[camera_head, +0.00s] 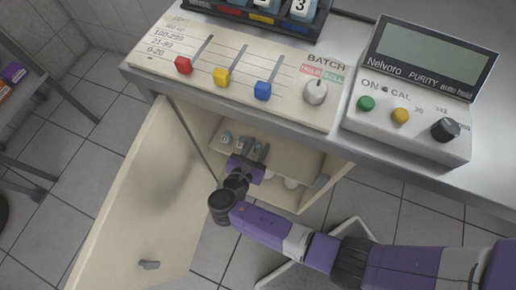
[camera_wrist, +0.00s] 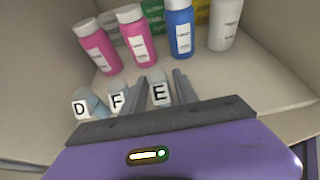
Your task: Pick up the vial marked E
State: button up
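The vial marked E (camera_wrist: 160,93) stands inside the cabinet, with its white label facing the wrist camera. My gripper (camera_wrist: 160,82) is open, with one finger on each side of this vial. Whether either finger touches it I cannot tell. Its lower part is hidden by my gripper. The vial marked F (camera_wrist: 118,98) stands just left of my left finger, and the vial marked D (camera_wrist: 83,106) is further left. In the head view my gripper (camera_head: 250,160) reaches into the cabinet from below the counter, by the small vials.
Behind the vials stand pink bottles (camera_wrist: 132,35), a blue bottle (camera_wrist: 180,28) and a white bottle (camera_wrist: 224,24). The cabinet door (camera_head: 140,195) hangs open on the left. The counter (camera_head: 330,138) with its sliders overhangs the cabinet. A purity meter (camera_head: 415,95) stands on the right.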

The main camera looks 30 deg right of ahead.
jog(key=shift+x, duration=0.9)
grip_shut()
